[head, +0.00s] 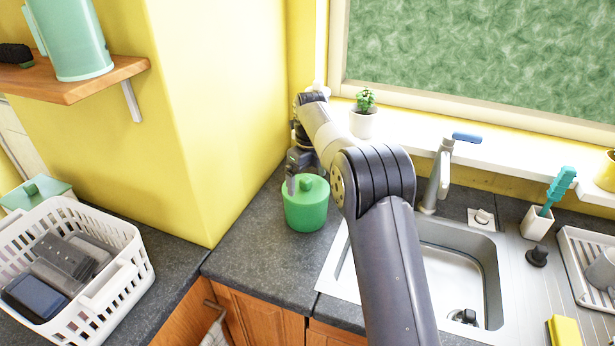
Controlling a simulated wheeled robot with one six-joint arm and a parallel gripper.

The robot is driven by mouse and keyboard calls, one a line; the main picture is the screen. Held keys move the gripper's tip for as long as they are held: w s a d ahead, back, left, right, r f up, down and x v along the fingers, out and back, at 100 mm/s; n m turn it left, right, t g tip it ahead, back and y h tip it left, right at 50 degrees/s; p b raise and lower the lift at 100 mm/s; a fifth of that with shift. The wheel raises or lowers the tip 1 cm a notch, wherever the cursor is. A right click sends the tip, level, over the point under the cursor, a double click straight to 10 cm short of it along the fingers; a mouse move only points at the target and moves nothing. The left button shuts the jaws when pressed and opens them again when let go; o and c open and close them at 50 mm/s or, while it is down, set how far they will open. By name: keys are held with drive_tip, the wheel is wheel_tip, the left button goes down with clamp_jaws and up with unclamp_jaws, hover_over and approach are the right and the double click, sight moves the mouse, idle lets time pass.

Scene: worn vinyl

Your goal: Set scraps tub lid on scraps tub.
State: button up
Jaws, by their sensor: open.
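The scraps tub (306,214) is a round green tub on the grey counter in the corner, left of the sink. Its green lid (317,188), with a small knob, lies on top of the tub and looks about level. Whether it is fully seated all round is hard to tell, as my gripper covers part of the far left rim. My gripper (299,179) is open, pointing down at the lid around or just beside the knob. One finger shows at the knob's left; contact cannot be told.
A white basket (115,287) with dark items stands at the left, before a teal-lidded box (37,191). The sink (452,262) and tap (437,178) are right of the tub. A potted plant (363,122) stands on the sill behind. Counter in front of the tub is clear.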

drive_tip(key=shift+d+r+p, duration=0.1)
drive_tip(key=shift+r+p, duration=2)
drive_tip(key=shift+r, duration=0.15)
drive_tip(key=shift+s+r+p, duration=0.1)
drive_tip(key=shift+r+p, duration=0.4)
drive_tip(key=shift+r, duration=0.6)
wheel_tip(320, 180, up, 11)
drive_tip(key=shift+s+d, duration=0.2)
drive_tip(key=shift+f, duration=0.2)
drive_tip(key=f, duration=1.2)
drive_tip(key=shift+w+a+b, duration=0.2)
drive_tip(key=shift+w+b, duration=0.05)
drive_tip(key=shift+b, duration=0.05)
